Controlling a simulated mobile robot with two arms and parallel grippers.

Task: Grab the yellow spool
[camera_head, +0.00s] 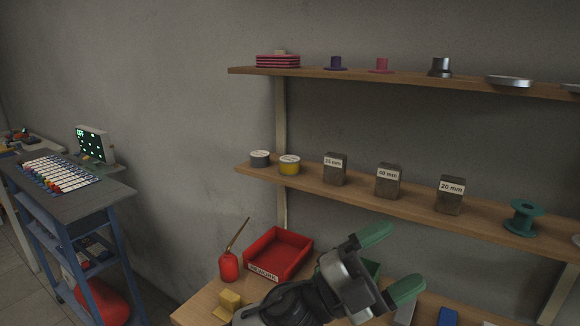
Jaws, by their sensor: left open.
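A short, round yellow item with a pale labelled top, likely the yellow spool (289,166), stands on the middle shelf towards its left end. A similar grey round item (260,159) stands just left of it. My left gripper (391,263) is open, its green-tipped fingers apart with nothing seen between them. It is over the bench, below and to the right of the yellow spool in the picture, and well apart from it. My right gripper is not in view.
Dark blocks labelled in mm (388,182) and a green spool (524,217) stand further right on the middle shelf (310,179). A red tray (290,240), a red oil can (229,266) and a yellow block (229,302) are on the bench below. The upper shelf (400,77) overhangs.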

